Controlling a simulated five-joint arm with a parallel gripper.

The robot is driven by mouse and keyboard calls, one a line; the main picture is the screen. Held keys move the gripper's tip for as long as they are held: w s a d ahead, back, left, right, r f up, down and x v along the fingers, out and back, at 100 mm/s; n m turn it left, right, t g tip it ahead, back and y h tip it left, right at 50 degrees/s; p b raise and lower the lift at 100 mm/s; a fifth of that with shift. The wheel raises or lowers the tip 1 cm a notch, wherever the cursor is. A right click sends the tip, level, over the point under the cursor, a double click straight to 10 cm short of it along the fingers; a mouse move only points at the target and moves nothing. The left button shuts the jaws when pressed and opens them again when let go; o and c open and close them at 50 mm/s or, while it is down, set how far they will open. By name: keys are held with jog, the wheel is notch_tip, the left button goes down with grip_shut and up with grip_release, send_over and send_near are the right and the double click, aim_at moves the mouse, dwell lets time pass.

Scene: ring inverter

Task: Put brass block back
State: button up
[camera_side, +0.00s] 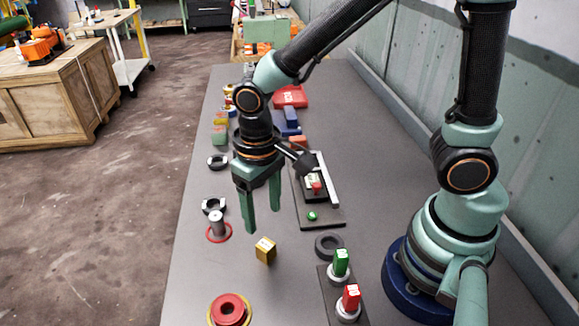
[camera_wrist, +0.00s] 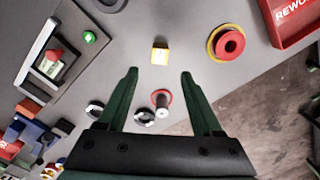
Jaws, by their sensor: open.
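The brass block (camera_side: 265,250) is a small gold cube that stands on the grey table, in front of my gripper in the side view. In the wrist view the brass block (camera_wrist: 160,52) lies beyond the fingertips, roughly midway between them. My gripper (camera_side: 262,222) points down with its two green fingers apart and nothing between them. It hovers above the table, apart from the block. The wrist view also shows both open fingers (camera_wrist: 159,72). Which place belongs to the block is not clear from these pictures.
A red ring on a yellow-rimmed base (camera_side: 230,310) is at the front. A metal post in a red ring (camera_side: 217,228) stands left of the block. A black ring (camera_side: 329,245) and a plate with green and red switches (camera_side: 342,285) are at right. A fixture (camera_side: 315,185) stands behind.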

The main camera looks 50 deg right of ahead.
jog(key=d+r+t, duration=0.5)
jog(key=d+r, duration=0.8)
jog(key=d, duration=0.1)
jog(key=shift+r+t, duration=0.3)
jog(key=shift+r, duration=0.1)
dwell(0.6)
